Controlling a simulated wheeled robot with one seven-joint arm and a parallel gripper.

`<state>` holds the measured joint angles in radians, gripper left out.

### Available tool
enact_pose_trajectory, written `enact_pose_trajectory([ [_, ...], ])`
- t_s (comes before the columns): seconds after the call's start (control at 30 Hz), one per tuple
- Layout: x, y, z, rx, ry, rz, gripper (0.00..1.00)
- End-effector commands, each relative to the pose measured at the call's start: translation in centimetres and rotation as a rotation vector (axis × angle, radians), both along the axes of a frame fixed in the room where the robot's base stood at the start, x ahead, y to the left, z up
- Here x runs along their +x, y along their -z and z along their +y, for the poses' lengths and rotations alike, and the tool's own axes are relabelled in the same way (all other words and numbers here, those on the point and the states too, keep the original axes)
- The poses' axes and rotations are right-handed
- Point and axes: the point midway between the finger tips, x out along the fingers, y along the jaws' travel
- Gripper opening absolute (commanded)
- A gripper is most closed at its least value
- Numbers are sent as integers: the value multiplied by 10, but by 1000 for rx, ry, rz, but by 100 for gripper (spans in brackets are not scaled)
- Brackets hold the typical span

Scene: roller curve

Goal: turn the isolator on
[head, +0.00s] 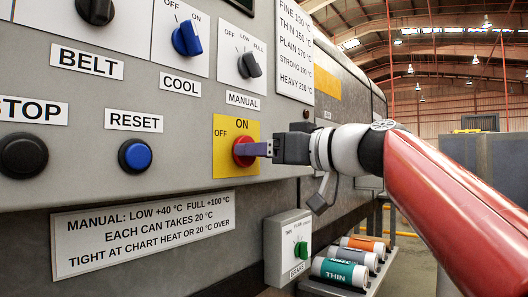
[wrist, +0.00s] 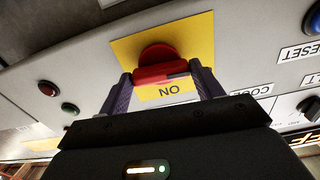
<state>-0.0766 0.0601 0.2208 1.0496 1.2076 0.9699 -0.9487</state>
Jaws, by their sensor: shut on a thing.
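The isolator is a red rotary knob (head: 243,151) on a yellow plate (head: 223,164), with ON printed above it and OFF to its left. My gripper (head: 256,149) comes from the right and is shut on the red knob. In the wrist view the picture is turned over, and the red knob (wrist: 158,72) sits between the two fingers of my gripper (wrist: 164,83). A short dark mark shows on the knob towards the right finger. The ON label reads upside down just below the knob there. The OFF label is hidden in the wrist view.
A blue RESET button (head: 137,155), a blue COOL switch (head: 187,39) and a black MANUAL switch (head: 249,65) are close by on the panel. A grey box with a green knob (head: 301,248) and several cans (head: 339,270) are below. Open hall lies to the right.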

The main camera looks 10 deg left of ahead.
Motion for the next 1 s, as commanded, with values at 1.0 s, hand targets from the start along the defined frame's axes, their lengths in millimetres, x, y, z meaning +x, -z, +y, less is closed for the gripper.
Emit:
enact_pose_trajectory([
  [1.0, 0, -2, 0, 340, 0, 817, 43],
])
